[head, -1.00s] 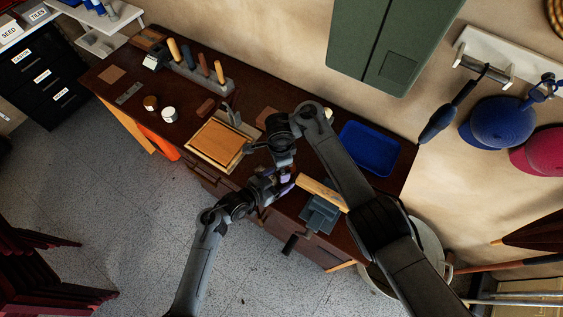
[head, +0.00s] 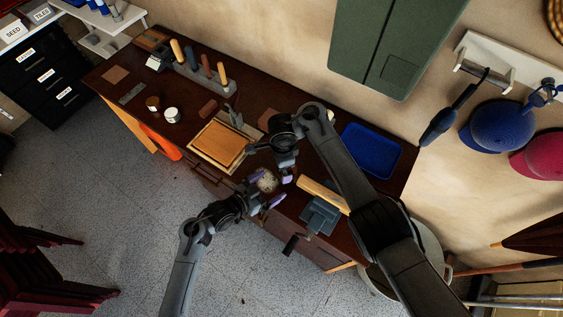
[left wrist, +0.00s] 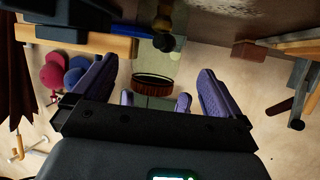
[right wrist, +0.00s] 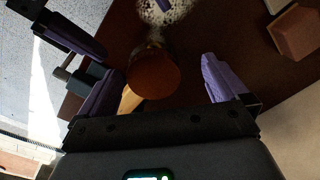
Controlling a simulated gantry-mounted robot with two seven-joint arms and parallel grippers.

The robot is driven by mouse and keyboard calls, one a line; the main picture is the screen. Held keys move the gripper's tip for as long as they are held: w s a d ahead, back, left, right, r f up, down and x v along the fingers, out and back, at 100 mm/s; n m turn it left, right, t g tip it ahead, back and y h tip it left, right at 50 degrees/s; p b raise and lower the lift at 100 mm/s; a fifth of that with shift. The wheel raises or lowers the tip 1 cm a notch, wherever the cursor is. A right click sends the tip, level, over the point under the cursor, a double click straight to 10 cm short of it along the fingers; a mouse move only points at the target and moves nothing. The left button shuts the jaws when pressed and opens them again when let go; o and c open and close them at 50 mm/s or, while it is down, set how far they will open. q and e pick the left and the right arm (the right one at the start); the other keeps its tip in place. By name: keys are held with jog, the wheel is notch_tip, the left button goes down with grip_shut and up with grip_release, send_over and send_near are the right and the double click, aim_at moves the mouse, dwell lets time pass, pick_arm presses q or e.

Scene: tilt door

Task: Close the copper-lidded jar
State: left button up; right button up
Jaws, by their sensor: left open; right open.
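My right gripper is open above the jar. My left gripper (head: 265,190) is open, its fingers at the jar's near side. I cannot tell whether either gripper touches jar or lid.
A vise (head: 320,215) with a wooden jaw (head: 324,194) is close to the right of the jar. A wooden board (head: 220,142) lies to the left, and a blue tray (head: 370,150) is at the back right. Free floor lies in front of the bench.

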pick_arm(q)
jog(key=shift+v, duration=2.7)
pick_arm(e)
jog(key=shift+r, duration=0.3)
